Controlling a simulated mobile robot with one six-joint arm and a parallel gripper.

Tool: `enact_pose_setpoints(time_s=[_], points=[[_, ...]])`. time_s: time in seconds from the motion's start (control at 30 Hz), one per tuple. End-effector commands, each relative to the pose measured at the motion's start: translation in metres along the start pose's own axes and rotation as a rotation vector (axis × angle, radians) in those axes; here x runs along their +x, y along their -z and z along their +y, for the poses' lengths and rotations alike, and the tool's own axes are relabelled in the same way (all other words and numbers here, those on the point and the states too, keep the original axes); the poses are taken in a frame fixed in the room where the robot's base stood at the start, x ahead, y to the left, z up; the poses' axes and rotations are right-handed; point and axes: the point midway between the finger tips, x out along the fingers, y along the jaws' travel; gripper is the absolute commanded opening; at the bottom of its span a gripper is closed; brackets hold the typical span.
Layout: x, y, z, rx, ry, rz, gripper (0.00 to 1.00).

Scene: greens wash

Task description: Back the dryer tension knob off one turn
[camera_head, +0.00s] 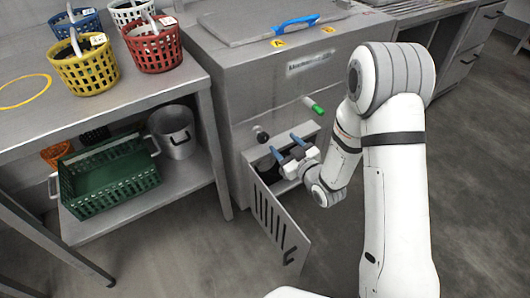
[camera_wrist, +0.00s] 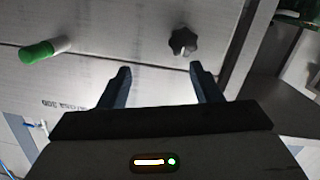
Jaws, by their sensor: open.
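A dark, lobed knob (camera_wrist: 183,41) sticks out of the grey machine's front panel in the wrist view, ahead of my right fingertip. In the head view the knob (camera_head: 261,134) shows small and dark, just left of my gripper (camera_head: 286,145). My gripper also shows in the wrist view (camera_wrist: 160,75), with its two blue-grey fingers apart and nothing between them. The fingertips are apart from the knob. The machine (camera_head: 235,75) is a large grey metal cabinet with a lid on top.
A green-ended handle (camera_head: 315,106) sticks out near the knob; it also shows in the wrist view (camera_wrist: 44,51). A slotted panel (camera_head: 276,229) hangs open below my gripper. A steel table (camera_head: 150,92) with coloured baskets stands left; a green crate (camera_head: 112,190) and pot (camera_head: 178,140) sit beneath.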

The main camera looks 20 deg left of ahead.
Motion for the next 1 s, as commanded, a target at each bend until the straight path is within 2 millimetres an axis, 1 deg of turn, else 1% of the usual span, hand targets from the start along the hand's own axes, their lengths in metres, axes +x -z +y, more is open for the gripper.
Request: enact_pose_setpoints(time_s=[0.03,0.1,0.23,0.37,0.5,0.7,0.8,1.0], points=[[0.003,-0.017,-0.014,0.006,0.017,0.035,0.58],[0.004,-0.022,-0.023,0.01,0.029,0.077,0.58],[0.007,-0.024,-0.031,0.014,0.039,0.117,0.58],[0.022,-0.021,-0.032,0.013,0.041,0.125,0.58],[0.045,-0.019,-0.033,0.013,0.04,0.125,0.58],[0.071,-0.015,-0.033,0.014,0.038,0.122,0.58],[0.078,-0.014,-0.033,0.015,0.038,0.121,0.58],[0.08,-0.013,-0.032,0.015,0.037,0.119,0.58]])
